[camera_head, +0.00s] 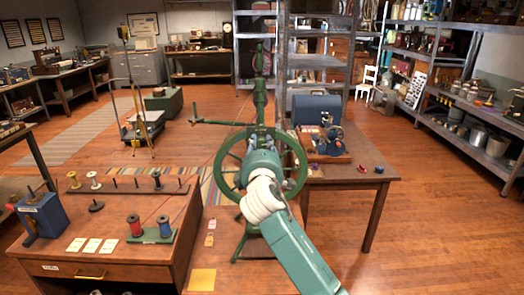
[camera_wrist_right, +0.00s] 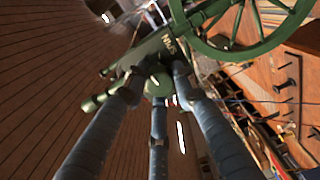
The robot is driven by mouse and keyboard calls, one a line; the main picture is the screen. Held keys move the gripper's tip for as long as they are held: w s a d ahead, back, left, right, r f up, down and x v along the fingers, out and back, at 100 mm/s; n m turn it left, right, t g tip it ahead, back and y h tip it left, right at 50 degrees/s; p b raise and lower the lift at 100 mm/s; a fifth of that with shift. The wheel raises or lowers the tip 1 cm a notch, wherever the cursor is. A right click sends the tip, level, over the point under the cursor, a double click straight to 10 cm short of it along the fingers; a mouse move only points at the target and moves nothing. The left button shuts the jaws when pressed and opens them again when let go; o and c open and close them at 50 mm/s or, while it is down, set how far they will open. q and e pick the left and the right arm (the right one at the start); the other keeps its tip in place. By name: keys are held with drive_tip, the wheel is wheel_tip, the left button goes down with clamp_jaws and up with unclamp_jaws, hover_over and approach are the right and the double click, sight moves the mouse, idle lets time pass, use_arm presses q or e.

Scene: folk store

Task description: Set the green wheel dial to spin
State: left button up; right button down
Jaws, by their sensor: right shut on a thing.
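The green spinning wheel (camera_head: 229,160) stands on a green stand at the middle of the head view, with a tall green post above it. It also shows at the upper right of the wrist view (camera_wrist_right: 238,52). My right gripper (camera_head: 262,160) reaches up to the wheel's hub from the lower right and hides much of it. In the wrist view my right gripper's fingers (camera_wrist_right: 158,92) are shut around a round green dial knob (camera_wrist_right: 159,84). Lettering that looks like SPIN, upside down, is on the green part (camera_wrist_right: 140,58) beside the knob. My left gripper is not in view.
A wooden workbench (camera_head: 110,250) with spools, pegs and cards stands at the left. A wooden table (camera_head: 345,175) with a blue case (camera_head: 316,108) and a blue machine (camera_head: 333,140) stands close at the right. Shelves line the right wall; the floor at lower right is clear.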

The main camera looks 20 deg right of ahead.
drive_tip(key=m, duration=0.1)
drive_tip(key=m+b, duration=0.1)
drive_tip(key=m, duration=0.1)
drive_tip(key=m+b, duration=0.1)
drive_tip(key=m, duration=0.1)
drive_tip(key=shift+a+f, duration=0.25)
drive_tip(key=shift+r+m+b, duration=0.3)
drive_tip(key=shift+m+b, duration=0.35)
drive_tip(key=shift+m, duration=0.55)
drive_tip(key=shift+d+r, duration=0.1)
drive_tip(key=shift+r, duration=0.1)
drive_tip(key=c, duration=1.5)
unclamp_jaws()
drive_tip(key=shift+o, duration=0.5)
drive_tip(key=shift+w+a, duration=0.1)
drive_tip(key=shift+a, duration=0.1)
drive_tip(key=shift+f, duration=0.1)
drive_tip(key=shift+d, duration=0.1)
